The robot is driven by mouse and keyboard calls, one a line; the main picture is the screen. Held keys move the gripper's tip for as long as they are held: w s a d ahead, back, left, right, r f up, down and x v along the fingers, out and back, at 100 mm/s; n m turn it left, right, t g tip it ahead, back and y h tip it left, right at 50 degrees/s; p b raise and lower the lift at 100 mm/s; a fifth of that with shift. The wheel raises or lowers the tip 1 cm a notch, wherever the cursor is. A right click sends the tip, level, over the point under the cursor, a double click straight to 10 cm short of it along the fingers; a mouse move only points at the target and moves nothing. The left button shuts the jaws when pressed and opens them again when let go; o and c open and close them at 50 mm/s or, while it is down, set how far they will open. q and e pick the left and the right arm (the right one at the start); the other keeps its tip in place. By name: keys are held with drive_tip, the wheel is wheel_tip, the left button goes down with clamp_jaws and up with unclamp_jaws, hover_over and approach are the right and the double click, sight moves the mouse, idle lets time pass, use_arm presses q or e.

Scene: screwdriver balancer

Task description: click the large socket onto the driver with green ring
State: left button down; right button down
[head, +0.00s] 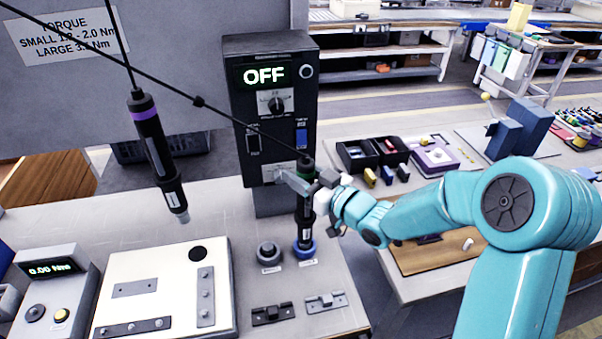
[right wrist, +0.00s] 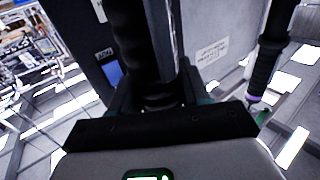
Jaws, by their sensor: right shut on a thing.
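The driver with the green ring (head: 304,208) hangs upright on a cable in the head view, its green ring partly hidden by my gripper. My right gripper (head: 306,186) is shut on its upper body. The driver's lower end is at a blue-ringed socket holder (head: 305,251) on the bench; whether it is seated in the socket cannot be told. A dark grey round socket holder (head: 268,251) stands just left of it. Their labels are too small to read. In the right wrist view the dark driver body (right wrist: 150,50) stands between my fingers. My left gripper is not in view.
A second driver with a purple ring (head: 155,145) hangs at the left. A black control box (head: 275,120) reading OFF stands behind. A white fixture plate (head: 150,290) and a torque display (head: 50,285) lie front left. Two small brackets (head: 272,314) are in front.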

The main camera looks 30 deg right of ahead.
sight(309, 161)
drive_tip(key=shift+f+b, duration=0.5)
drive_tip(key=shift+b, duration=0.1)
idle(1.1)
drive_tip(key=shift+w+d+r+p, duration=0.1)
drive_tip(key=shift+r+p, duration=0.55)
drive_tip(key=shift+r, duration=0.3)
drive_tip(key=shift+r+p, duration=0.4)
drive_tip(key=shift+r, duration=0.4)
wheel_tip(309, 161, up, 2)
drive_tip(key=shift+r+p, duration=0.1)
drive_tip(key=shift+p, duration=0.45)
drive_tip(key=shift+r+p, duration=0.55)
drive_tip(key=shift+r, duration=0.45)
drive_tip(key=shift+f, duration=0.1)
